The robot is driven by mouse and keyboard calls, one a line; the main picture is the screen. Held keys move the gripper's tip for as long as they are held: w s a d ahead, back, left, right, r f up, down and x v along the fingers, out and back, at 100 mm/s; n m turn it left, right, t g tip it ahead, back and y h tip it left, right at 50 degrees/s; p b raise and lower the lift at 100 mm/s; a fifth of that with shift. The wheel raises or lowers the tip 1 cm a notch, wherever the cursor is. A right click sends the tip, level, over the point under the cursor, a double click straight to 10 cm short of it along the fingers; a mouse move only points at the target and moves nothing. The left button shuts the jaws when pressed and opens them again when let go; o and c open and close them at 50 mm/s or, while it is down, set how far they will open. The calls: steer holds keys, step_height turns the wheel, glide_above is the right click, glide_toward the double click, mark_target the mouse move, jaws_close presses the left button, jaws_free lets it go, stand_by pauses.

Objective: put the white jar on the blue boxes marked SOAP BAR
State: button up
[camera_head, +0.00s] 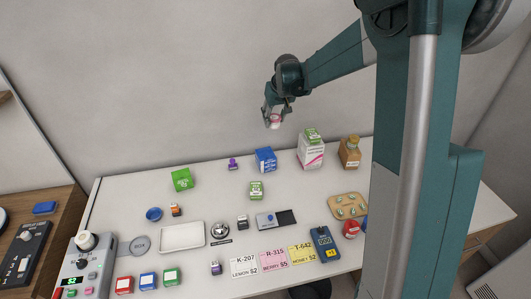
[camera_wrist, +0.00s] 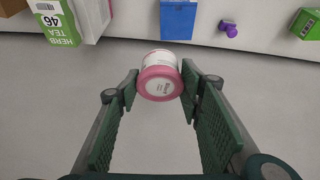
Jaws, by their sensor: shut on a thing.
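My gripper (camera_head: 273,117) is raised in front of the wall, above the back of the counter. It is shut on the white jar (camera_head: 274,122), which has a pink end and also shows between the fingers in the wrist view (camera_wrist: 160,75). The blue boxes (camera_head: 265,160) stand at the back of the counter, below and apart from the jar; their blue also shows at the top of the wrist view (camera_wrist: 178,20). Their print is too small to read.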

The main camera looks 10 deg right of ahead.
steer(key=a, duration=0.4)
glide_above(264, 151)
steer(key=s, duration=0.2)
step_height(264, 151, down, 4)
steer(key=shift+w+d+f+n, duration=0.15)
steer(key=shift+f+n, duration=0.25)
steer(key=shift+f, duration=0.05)
steer(key=shift+f, duration=0.1)
steer(key=shift+f, duration=3.05)
steer(key=shift+f+p, duration=0.3)
steer(key=shift+f, duration=1.55)
steer(key=shift+f, duration=0.2)
